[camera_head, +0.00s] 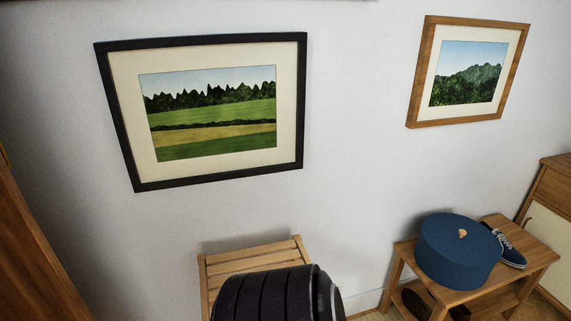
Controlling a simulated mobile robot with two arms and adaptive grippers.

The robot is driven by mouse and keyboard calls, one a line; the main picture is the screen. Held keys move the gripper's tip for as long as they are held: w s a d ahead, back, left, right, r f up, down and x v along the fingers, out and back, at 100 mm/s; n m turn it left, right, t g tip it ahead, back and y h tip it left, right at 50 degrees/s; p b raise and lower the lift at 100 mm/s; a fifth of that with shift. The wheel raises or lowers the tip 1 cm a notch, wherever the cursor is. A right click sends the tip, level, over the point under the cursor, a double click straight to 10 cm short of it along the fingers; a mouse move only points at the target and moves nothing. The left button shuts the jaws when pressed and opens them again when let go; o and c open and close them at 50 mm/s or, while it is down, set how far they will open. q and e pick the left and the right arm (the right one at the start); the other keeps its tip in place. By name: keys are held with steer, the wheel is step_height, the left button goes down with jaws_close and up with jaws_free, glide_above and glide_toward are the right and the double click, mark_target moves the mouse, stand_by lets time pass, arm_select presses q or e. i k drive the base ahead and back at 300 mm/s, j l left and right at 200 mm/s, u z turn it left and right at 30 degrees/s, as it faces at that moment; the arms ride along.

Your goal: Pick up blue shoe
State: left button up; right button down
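The blue shoe (509,251) lies on the top of a small wooden bench (537,252) at the lower right. It has a pale sole edge and light laces. A round dark blue box (455,262) with a small wooden knob sits on the same bench, just left of the shoe, and hides part of the shoe's left side. Neither of my grippers is in view.
A slatted wooden rack or seat (252,258) stands at the bottom middle, partly hidden behind a dark ribbed part. Dark shoes (416,303) sit on the bench's lower shelf. A wooden cabinet (552,200) stands at the right edge. Framed pictures hang on the wall.

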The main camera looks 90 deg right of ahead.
mark_target(510, 257)
steer(key=z, duration=4.3)
steer(key=i+l+u, duration=0.15)
steer(key=u, duration=0.3)
steer(key=i+l+u, duration=0.1)
steer(key=l+u, duration=0.35)
steer(key=j, duration=0.1)
